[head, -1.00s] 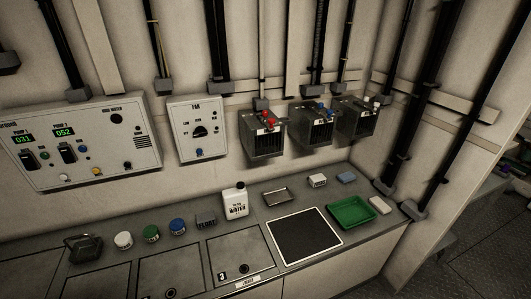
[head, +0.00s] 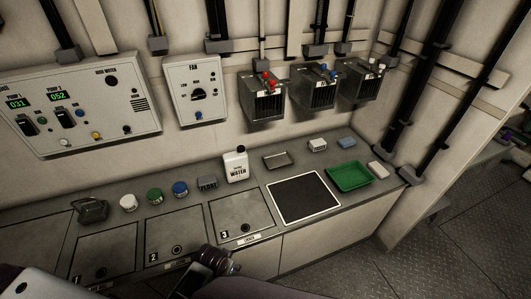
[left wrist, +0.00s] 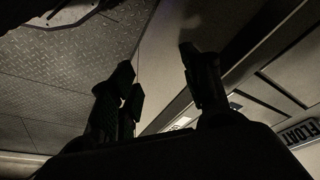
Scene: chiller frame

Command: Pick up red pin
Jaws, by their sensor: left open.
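Red pins or knobs (head: 268,76) show small on top of the leftmost of the grey wall boxes (head: 265,106); I cannot tell single pins apart. My left gripper (head: 228,264) is low in the head view, in front of the counter and well below and apart from the red parts. In the left wrist view its two dark fingers (left wrist: 160,88) stand apart with nothing between them. No red part shows in that view. My right gripper is not in view.
Two more wall boxes (head: 313,90) with blue and white tops hang to the right. The counter holds a white water bottle (head: 236,166), a green tray (head: 349,178), a black framed mat (head: 303,198) and several jars. Vertical pipes (head: 421,95) stand at the right.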

